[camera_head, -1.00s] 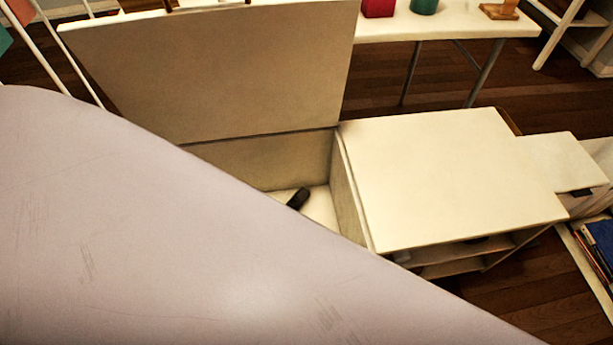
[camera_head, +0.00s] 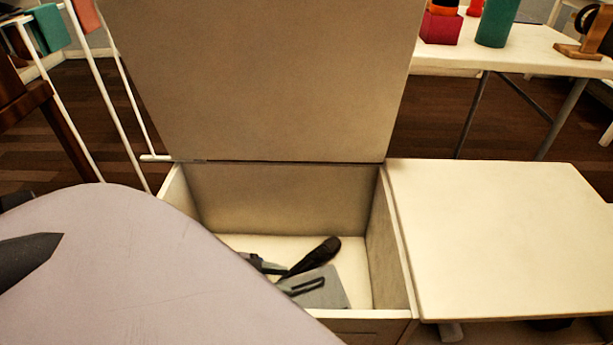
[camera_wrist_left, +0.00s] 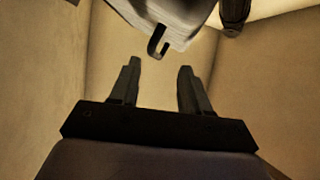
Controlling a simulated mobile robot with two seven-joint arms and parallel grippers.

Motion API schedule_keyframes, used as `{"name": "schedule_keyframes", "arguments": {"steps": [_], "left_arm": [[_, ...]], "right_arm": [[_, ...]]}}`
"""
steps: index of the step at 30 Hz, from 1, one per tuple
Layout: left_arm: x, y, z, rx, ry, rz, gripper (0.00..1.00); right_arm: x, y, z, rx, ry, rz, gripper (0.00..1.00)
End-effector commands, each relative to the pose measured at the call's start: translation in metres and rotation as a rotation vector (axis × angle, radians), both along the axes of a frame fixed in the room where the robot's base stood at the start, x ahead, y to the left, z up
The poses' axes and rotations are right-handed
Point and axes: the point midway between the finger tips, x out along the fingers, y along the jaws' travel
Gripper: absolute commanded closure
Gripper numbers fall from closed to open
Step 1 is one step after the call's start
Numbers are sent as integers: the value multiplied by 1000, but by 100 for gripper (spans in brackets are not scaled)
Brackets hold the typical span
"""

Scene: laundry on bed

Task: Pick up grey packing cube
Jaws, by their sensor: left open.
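The grey packing cube (camera_head: 325,291) lies on the floor of an open white box, with a dark strap handle on top. Its lower left part is hidden behind my left arm in the head view. My left gripper (camera_head: 262,264) is inside the box, just left of the cube, mostly hidden by my own arm. In the left wrist view its two fingers (camera_wrist_left: 157,68) are apart with nothing between them. The cube (camera_wrist_left: 180,18) and its handle show just beyond the fingertips there. My right gripper is not in view.
A dark elongated object (camera_head: 314,257) lies behind the cube in the box. The box's raised lid (camera_head: 260,80) stands upright at the back, and its right wall (camera_head: 395,255) is close to the cube. A white cabinet top (camera_head: 500,235) to the right is clear.

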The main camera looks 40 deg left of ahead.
Motion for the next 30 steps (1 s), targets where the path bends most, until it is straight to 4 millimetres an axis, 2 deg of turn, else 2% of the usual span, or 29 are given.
{"name": "schedule_keyframes", "arguments": {"steps": [6,9,19,20,21,24,30], "left_arm": [[19,-24,-15,0,-3,-1,53],[27,-30,-19,1,-2,-1,53],[31,-33,-20,1,1,0,53],[31,-33,-20,1,2,0,60],[31,-33,-20,1,1,0,73],[30,-33,-20,1,2,0,100],[30,-33,-20,2,1,0,100]], "right_arm": [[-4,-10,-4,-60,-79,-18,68],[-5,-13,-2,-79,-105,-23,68],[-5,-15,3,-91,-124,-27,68],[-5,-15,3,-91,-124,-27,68],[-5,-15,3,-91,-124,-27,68],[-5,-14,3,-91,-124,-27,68],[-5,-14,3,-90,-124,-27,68]]}}
